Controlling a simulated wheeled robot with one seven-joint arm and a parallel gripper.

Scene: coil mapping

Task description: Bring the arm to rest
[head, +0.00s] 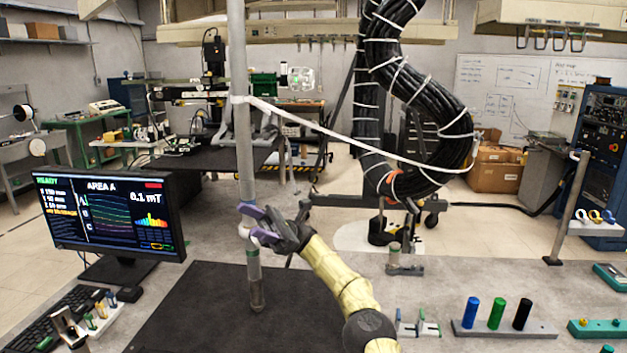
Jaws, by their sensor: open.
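My yellowish arm (345,287) reaches up and left from the lower right over the bench. My gripper (254,225), dark with purple fingers, is open at its end. It is at the upright grey pole (240,150), with its fingers overlapping the pole in the picture. I cannot tell whether the fingers touch the pole or only stand in front of it. Part of the pole is hidden behind the gripper. I see nothing held between the fingers.
A dark mat (200,315) lies under the gripper. A monitor (108,215) stands left. A rack with blue, green and black cylinders (497,313) stands right. A white strap (350,143) runs from the pole to a thick black cable bundle (425,100) behind.

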